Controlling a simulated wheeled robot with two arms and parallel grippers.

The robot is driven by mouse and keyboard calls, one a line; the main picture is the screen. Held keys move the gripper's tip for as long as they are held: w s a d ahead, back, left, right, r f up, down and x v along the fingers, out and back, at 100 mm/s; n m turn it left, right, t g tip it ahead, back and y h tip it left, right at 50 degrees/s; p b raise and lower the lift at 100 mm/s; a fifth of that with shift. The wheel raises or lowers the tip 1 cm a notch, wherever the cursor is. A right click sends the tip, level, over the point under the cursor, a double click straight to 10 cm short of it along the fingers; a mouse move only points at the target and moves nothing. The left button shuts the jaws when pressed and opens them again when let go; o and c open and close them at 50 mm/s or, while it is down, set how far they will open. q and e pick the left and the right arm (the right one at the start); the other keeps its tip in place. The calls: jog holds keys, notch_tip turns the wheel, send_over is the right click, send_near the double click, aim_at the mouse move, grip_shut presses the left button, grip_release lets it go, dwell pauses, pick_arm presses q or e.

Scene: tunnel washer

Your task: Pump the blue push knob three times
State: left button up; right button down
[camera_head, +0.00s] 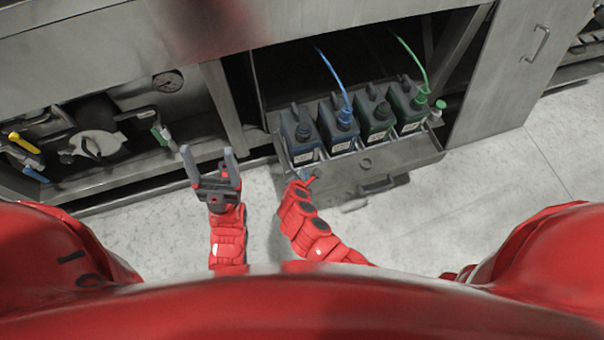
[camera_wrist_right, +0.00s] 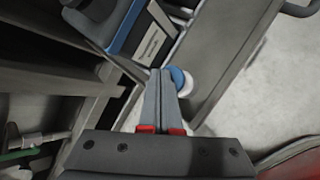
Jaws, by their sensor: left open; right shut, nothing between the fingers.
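The blue push knob (camera_wrist_right: 178,78) shows in the right wrist view as a blue cap with a white collar, at the near end of the drawer's edge. It is partly hidden behind my right fingertips. My right gripper (camera_wrist_right: 160,73) is shut and empty, with its tips right beside the knob; I cannot tell whether they touch it. In the head view my right gripper (camera_head: 304,176) is at the drawer's left front corner and largely hides the knob. My left gripper (camera_head: 211,153) is open and empty, left of the drawer, over the floor.
A pulled-out metal drawer (camera_head: 400,158) holds several dark canisters, with a blue hose (camera_head: 334,72) and a green hose (camera_head: 412,58). A green-and-white knob (camera_head: 437,112) is at its right end. Valves and a gauge (camera_head: 168,82) are at left. The floor in front is clear.

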jog(key=shift+f+b, duration=0.55)
jog(key=shift+f, duration=0.65)
dwell(0.7)
jog(key=shift+r, duration=0.1)
jog(key=shift+r+p, duration=1.65)
jog(key=shift+p, duration=0.25)
notch_tip(320, 180, up, 5)
jog(key=p, duration=0.5)
